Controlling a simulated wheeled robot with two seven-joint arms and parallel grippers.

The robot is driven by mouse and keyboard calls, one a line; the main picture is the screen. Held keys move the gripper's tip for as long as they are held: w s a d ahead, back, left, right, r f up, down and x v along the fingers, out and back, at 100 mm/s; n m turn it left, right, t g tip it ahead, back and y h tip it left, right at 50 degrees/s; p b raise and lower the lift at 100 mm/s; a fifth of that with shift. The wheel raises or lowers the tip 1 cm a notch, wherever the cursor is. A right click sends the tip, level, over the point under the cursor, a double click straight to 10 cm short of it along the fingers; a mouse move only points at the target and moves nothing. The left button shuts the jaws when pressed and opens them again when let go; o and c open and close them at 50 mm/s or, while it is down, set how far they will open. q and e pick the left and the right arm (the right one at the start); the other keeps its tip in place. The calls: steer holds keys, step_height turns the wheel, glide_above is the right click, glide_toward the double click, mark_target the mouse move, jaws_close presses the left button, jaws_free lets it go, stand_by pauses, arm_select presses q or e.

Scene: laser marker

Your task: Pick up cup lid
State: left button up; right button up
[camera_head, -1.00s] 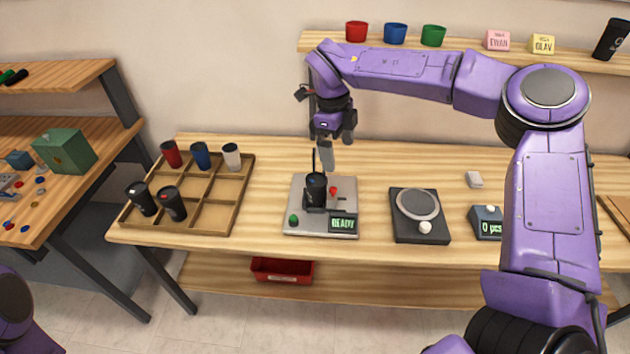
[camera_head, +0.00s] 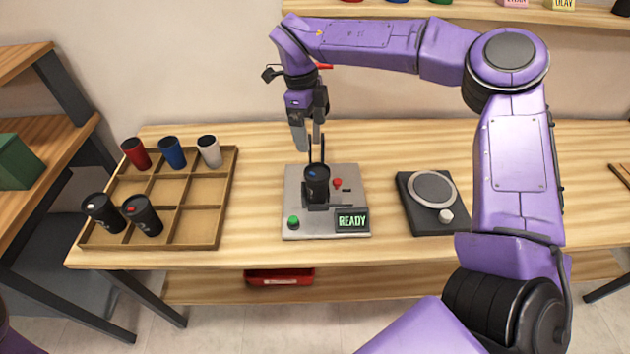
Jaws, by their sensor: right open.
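A black cup (camera_head: 317,187) stands upright in the holder of the grey laser marker (camera_head: 292,210), whose display reads READY. A dark top with a small blue mark, seemingly the lid (camera_head: 317,171), sits on this cup. My right gripper (camera_head: 316,158) points down just above and behind the cup, its two thin dark fingers apart at the lid's height. I cannot tell whether they touch the lid. Two black lidded cups stand in the wooden tray, one with a white mark (camera_head: 102,211) and one with a red mark (camera_head: 143,214). My left gripper is out of view.
The wooden tray (camera_head: 228,190) also holds red (camera_head: 136,153), blue (camera_head: 171,152) and white (camera_head: 209,151) cups at its back. A round-plated device (camera_head: 432,190) stands right of the marker. The marker has a green button (camera_head: 293,222) and a red knob (camera_head: 337,183). My right arm spans the right side.

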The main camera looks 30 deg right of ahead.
mark_target(317, 175)
steer(key=f, duration=0.4)
steer(key=s+f+p, duration=0.1)
steer(key=f, duration=0.7)
steer(key=shift+s+d+f+p, duration=0.15)
steer(key=shift+s+d+p, duration=0.1)
steer(key=shift+d+p, duration=0.05)
steer(key=shift+f, duration=0.3)
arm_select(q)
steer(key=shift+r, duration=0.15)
arm_select(e)
steer(key=c, duration=1.1)
steer(key=shift+o, duration=0.2)
steer(key=shift+r, duration=0.1)
